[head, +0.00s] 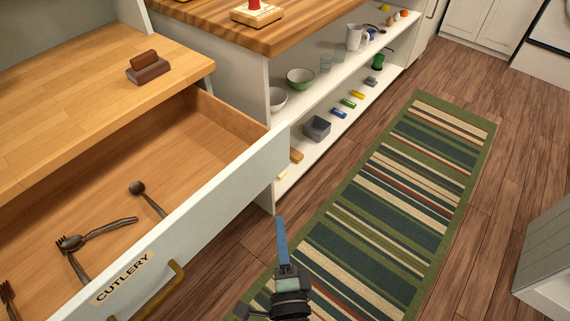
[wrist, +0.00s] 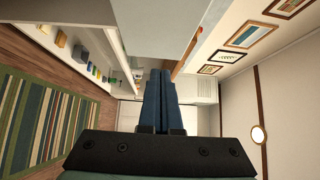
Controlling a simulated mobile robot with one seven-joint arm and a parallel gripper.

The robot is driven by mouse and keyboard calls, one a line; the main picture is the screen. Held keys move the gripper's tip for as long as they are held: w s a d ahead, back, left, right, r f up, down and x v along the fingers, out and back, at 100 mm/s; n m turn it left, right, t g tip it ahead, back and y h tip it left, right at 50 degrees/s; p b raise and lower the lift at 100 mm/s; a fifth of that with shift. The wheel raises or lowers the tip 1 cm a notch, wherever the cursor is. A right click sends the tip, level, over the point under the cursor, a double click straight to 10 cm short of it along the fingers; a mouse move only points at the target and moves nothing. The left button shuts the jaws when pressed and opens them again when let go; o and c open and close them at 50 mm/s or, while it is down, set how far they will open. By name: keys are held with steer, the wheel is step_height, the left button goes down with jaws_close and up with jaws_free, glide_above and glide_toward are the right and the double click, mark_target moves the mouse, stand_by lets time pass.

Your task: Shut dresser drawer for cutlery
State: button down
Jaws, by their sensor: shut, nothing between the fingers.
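The cutlery drawer (head: 215,200) stands pulled open from the wooden-topped dresser (head: 95,95) at the left of the head view. Its pale front bears a "CUTLERY" label (head: 124,277) and a brass handle (head: 160,292). Inside lie a spoon (head: 147,197), a fork (head: 95,234) and other dark cutlery, partly cut off by the frame. My gripper (head: 280,222) is shut and empty, to the right of the drawer front and apart from it in the head view. In the wrist view its blue fingers (wrist: 162,80) are together, with a pale panel above them that may be the drawer front.
A white open shelf unit (head: 262,130) with bowls, cups and small blocks stands beyond the drawer. A brown block item (head: 147,68) sits on the dresser top. A striped rug (head: 400,190) covers the wooden floor to the right, which is clear. A grey-white cabinet (head: 548,255) stands at the far right.

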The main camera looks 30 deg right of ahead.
steer(key=f, duration=0.1)
steer(key=b, duration=0.1)
glide_toward(264, 169)
steer(key=d, duration=0.4)
steer(key=w, duration=0.4)
steer(key=shift+w+a+r, duration=0.1)
steer(key=shift+w+a, duration=0.05)
steer(key=shift+a, duration=0.2)
steer(key=shift+w+a, duration=0.2)
steer(key=shift+w, duration=0.35)
steer(key=shift+w, duration=0.1)
